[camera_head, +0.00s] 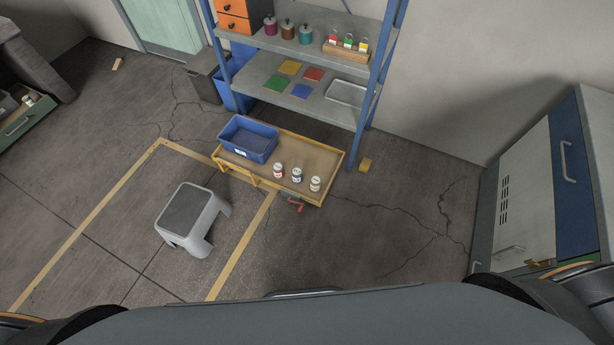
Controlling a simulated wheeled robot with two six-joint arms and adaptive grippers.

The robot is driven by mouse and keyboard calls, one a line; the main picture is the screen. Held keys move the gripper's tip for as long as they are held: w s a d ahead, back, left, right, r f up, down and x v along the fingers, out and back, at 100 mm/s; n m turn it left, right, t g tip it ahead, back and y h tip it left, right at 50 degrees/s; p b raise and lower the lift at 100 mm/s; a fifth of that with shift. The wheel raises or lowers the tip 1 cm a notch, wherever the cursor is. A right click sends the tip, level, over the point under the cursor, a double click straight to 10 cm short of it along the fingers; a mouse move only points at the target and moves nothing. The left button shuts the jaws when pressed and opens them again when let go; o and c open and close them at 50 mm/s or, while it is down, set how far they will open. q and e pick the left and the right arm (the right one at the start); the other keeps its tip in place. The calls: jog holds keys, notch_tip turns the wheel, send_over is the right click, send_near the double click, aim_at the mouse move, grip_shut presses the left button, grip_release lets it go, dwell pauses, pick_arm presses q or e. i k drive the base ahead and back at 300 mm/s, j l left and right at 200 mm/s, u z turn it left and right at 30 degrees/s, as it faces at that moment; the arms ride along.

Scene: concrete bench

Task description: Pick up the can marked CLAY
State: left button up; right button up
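Three small white cans with coloured bands stand upright in a row on a low yellow-edged table (250,172). The left can (278,170) has a red band, the middle can (297,175) a dark blue one, and the right can (315,184) a reddish one. The lettering is too small to read, so I cannot tell which is marked CLAY. Neither of my grippers is in view.
A blue bin (262,130) takes up the table's left end. A blue-framed shelf (357,120) stands behind it. A grey step stool (206,222) is in front on the left. Cabinets (570,180) stand at the right. The floor right of the table is mostly clear.

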aim_at(278, 167)
jog(key=i+j, duration=0.5)
jog(key=i+j+u, duration=0.15)
jog(key=i+j, duration=0.3)
jog(key=i, duration=0.2)
